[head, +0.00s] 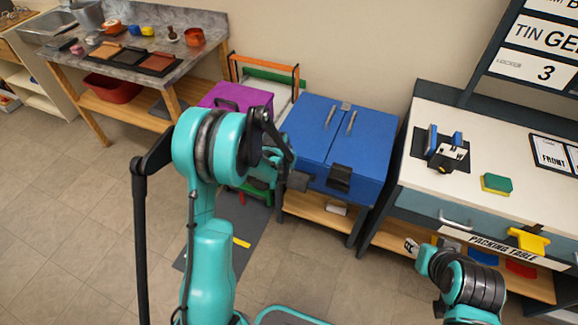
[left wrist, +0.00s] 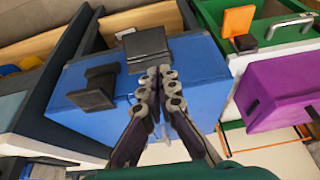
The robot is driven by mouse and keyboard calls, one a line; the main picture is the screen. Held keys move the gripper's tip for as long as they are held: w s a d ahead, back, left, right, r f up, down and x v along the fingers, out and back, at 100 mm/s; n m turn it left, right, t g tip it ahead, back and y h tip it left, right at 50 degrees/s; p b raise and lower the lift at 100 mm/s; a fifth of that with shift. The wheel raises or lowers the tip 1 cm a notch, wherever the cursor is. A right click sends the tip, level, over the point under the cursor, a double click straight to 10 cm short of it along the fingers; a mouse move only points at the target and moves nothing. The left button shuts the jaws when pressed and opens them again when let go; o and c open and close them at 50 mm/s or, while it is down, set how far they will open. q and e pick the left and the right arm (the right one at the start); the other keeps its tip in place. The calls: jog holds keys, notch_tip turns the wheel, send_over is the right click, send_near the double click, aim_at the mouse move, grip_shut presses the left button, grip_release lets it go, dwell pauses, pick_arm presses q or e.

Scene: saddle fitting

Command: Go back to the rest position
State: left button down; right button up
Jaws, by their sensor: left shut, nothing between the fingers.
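My left gripper (left wrist: 160,78) is shut and empty, its dark fingers together in the middle of the left wrist view. It appears in front of the blue chest (left wrist: 195,75), near the black latches (left wrist: 147,48); I cannot tell whether it touches anything. In the head view my teal left arm rises from the bottom, and its dark gripper parts (head: 282,148) are at the left side of the blue chest (head: 375,150). My right arm shows at the bottom right of the head view, but its gripper fingers are not visible.
A purple box (head: 240,98) stands left of the blue chest. A grey-topped workbench (head: 85,48) stands at the far left. Tiled floor (head: 75,220) at left is clear.

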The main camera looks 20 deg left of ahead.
dwell(0.4)
pick_arm(q)
jog(key=s+d+r+t, duration=0.1)
jog(key=s+d+r, duration=0.1)
jog(key=s+r, duration=0.5)
jog(key=s+d+r, duration=0.2)
jog(key=s+r, duration=0.2)
jog(key=r, duration=0.6)
jog(key=s+d+r+t, duration=0.1)
jog(key=s, duration=0.6)
jog(key=s+d+r, duration=0.1)
jog(key=s+r, duration=0.1)
jog(key=s, duration=0.5)
jog(key=shift+s+d+t, duration=0.2)
jog(key=shift+d+t, duration=0.05)
jog(key=shift+t, duration=0.15)
